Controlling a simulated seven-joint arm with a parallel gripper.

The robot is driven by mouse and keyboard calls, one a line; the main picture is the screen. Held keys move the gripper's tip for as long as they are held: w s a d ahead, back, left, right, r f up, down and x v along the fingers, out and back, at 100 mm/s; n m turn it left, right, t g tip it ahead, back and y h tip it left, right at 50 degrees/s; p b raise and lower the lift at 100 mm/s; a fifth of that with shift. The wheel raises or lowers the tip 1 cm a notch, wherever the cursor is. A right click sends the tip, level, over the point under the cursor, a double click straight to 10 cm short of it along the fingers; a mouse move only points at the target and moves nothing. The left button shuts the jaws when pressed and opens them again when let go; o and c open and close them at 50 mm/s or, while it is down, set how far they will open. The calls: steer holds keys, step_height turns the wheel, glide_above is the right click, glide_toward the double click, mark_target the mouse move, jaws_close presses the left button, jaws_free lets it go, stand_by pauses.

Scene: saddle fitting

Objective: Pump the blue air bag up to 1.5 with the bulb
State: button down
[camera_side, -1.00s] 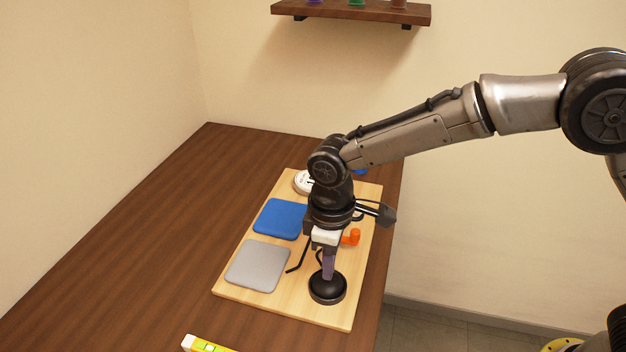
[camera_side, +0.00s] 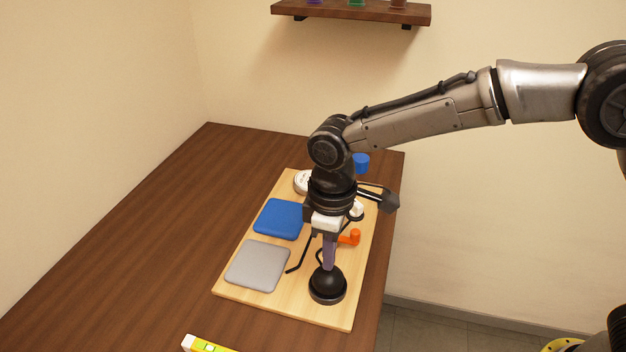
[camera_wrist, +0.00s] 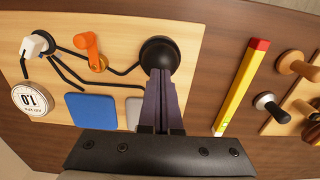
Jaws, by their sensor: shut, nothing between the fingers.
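The black bulb (camera_side: 328,286) sits round and full at the near right of the wooden board (camera_side: 305,309). It also shows in the wrist view (camera_wrist: 159,52). My gripper (camera_side: 328,266) points down with its fingers shut and empty. Its tips are at the top of the bulb; I cannot tell whether they touch it. The blue air bag (camera_side: 279,219) lies on the board left of my gripper and looks slightly puffed. The white round gauge (camera_wrist: 30,99) appears upside down in the wrist view and seems to read 1.0. My wrist partly hides it in the side view.
A grey pad (camera_side: 258,265) lies nearer than the blue bag. An orange lever (camera_side: 349,238) and a white knob (camera_side: 357,208) stand behind the bulb. Black tubes run across the board. A yellow level (camera_wrist: 241,88) and wooden-handled tools (camera_wrist: 297,64) lie on the table beyond.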

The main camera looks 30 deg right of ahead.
steer(key=shift+f, duration=0.15)
steer(key=shift+f, duration=1.6)
steer(key=shift+r, duration=1.75)
steer(key=shift+r, duration=2.55)
